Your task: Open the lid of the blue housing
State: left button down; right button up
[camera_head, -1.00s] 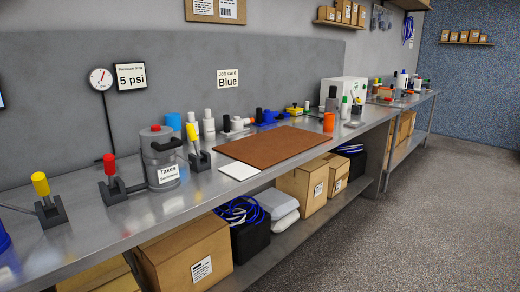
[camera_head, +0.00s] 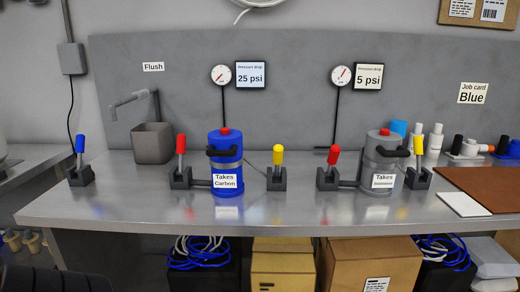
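The blue housing (camera_head: 226,165) stands upright on the metal bench, left of centre in the head view. Its front label reads "Takes Carbon". Its blue lid (camera_head: 225,137) sits on top, with a red button in the middle and a black handle at the front. The lid looks closed. A red-handled valve (camera_head: 180,160) is to its left and a yellow-handled valve (camera_head: 277,168) to its right. The gauge display (camera_head: 251,75) above it reads 25 psi. Neither of my grippers shows in the view.
A grey housing (camera_head: 381,160) labelled "Takes Sediment" stands to the right, between a red-handled valve (camera_head: 328,166) and a yellow-handled valve (camera_head: 419,160). A blue-handled valve (camera_head: 80,160) and grey flush sink (camera_head: 152,144) are at left. The bench's front strip (camera_head: 290,215) is clear.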

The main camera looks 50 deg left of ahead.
aim_at(230, 147)
jog(key=u, duration=1.9)
